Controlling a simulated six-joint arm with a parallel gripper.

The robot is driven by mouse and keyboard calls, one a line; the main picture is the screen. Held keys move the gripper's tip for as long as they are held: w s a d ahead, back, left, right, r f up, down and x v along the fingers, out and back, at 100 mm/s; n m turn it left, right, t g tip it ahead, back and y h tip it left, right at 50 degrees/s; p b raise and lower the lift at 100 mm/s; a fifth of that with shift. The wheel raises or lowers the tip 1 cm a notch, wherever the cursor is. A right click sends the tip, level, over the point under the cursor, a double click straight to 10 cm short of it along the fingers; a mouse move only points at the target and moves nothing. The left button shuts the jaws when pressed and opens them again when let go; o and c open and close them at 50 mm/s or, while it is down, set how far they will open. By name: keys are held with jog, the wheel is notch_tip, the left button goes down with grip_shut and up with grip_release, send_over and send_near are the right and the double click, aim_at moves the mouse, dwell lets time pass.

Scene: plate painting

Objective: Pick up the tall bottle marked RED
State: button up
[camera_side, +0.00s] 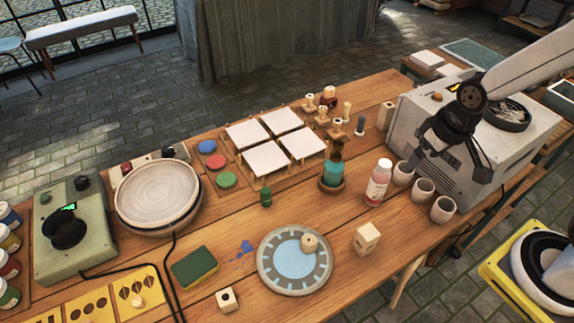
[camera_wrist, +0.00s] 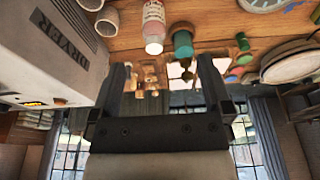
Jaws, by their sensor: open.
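The tall bottle (camera_side: 378,184), white with a pinkish-red label, stands upright on the wooden table, left of the small cups. In the wrist view the bottle (camera_wrist: 154,25) appears upside down, beyond the fingers and a little left of the middle between them. My gripper (camera_side: 445,168) is open and empty, up and to the right of the bottle, above the cups and in front of the grey dryer box. Its two fingers also show in the wrist view (camera_wrist: 162,64), apart with nothing between them. The label's lettering is too small to read.
Several small pale cups (camera_side: 423,190) stand close to the bottle's right. The dryer box (camera_side: 440,125) is behind my gripper. A wooden block (camera_side: 367,239) and a round dial plate (camera_side: 294,289) lie nearer the front.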

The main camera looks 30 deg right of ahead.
jog(key=shift+w, duration=0.1)
jog(key=m+g, duration=0.3)
jog(key=m, duration=1.8)
send_over(385, 163)
jog(key=f, duration=0.6)
jog(key=shift+d+f, duration=0.2)
jog(key=shift+f, duration=0.1)
jog(key=shift+f, duration=1.3)
jog(key=shift+a+f, duration=0.15)
jog(key=shift+f, duration=2.45)
